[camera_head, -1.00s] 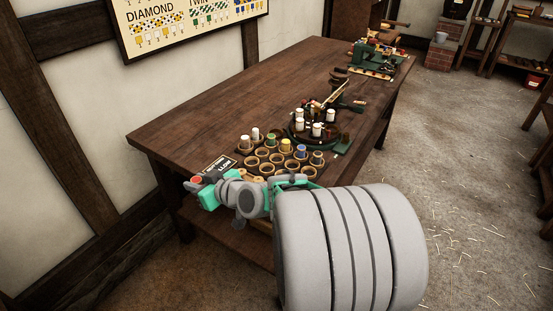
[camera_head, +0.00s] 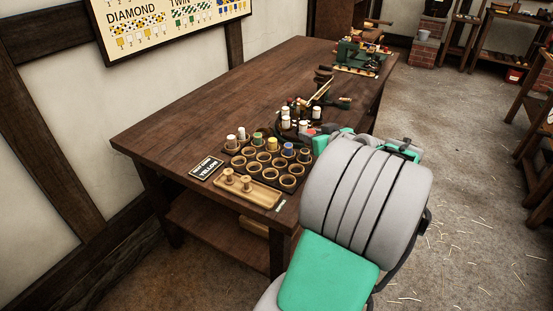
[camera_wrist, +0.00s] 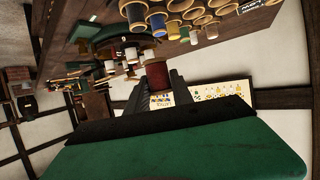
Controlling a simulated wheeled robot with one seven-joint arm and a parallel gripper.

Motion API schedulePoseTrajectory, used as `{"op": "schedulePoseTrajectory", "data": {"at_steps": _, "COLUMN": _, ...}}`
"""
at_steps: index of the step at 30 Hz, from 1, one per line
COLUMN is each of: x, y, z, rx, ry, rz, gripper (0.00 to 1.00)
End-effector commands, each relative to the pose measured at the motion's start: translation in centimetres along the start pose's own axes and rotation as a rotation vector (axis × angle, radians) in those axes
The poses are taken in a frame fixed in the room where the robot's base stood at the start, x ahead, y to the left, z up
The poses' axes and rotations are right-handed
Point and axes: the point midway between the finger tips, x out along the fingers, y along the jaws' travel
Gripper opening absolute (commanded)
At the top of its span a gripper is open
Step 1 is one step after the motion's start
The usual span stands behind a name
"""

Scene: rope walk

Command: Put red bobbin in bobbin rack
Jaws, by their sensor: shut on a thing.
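My gripper (camera_wrist: 157,85) is shut on the red bobbin (camera_wrist: 155,74), which shows dark red between the fingertips in the wrist view. In the head view my gripper (camera_head: 312,138) is at the table's right edge, beside the bobbin rack, and the bobbin cannot be made out clearly there. The bobbin rack (camera_head: 265,163) has several round holders in rows. White, green, yellow and blue bobbins stand along its back, and the nearer holders look empty. The rack (camera_wrist: 202,16) also shows upside down at the top of the wrist view, apart from the held bobbin.
A round dark stand (camera_head: 290,128) with white bobbins is behind my gripper. The table's left part (camera_head: 185,125) is clear.

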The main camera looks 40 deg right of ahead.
Motion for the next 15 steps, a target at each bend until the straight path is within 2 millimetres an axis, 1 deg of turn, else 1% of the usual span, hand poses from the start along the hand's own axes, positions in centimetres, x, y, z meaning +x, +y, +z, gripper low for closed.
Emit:
{"op": "schedulePoseTrajectory", "data": {"at_steps": 1, "x": 1.4, "y": -1.3, "z": 0.1, "rx": -0.001, "ry": -0.002, "rz": -0.009, "gripper": 0.0}}
{"op": "schedulePoseTrajectory", "data": {"at_steps": 5, "x": 4.7, "y": -3.7, "z": 0.6, "rx": -0.002, "ry": -0.003, "rz": -0.009, "gripper": 0.0}}
{"op": "schedulePoseTrajectory", "data": {"at_steps": 6, "x": 5.7, "y": -4.1, "z": 1.5, "rx": 0.002, "ry": -0.004, "rz": -0.008, "gripper": 0.0}}
{"op": "schedulePoseTrajectory", "data": {"at_steps": 9, "x": 7.7, "y": -5.1, "z": 3.0, "rx": 0.001, "ry": -0.004, "rz": -0.006, "gripper": 0.0}}
{"op": "schedulePoseTrajectory", "data": {"at_steps": 12, "x": 9.0, "y": -5.7, "z": 3.7, "rx": 0.0, "ry": -0.002, "rz": -0.003, "gripper": 0.0}}
{"op": "schedulePoseTrajectory", "data": {"at_steps": 15, "x": 9.8, "y": -6.0, "z": 4.3, "rx": 0.0, "ry": -0.001, "rz": -0.002, "gripper": 0.0}}
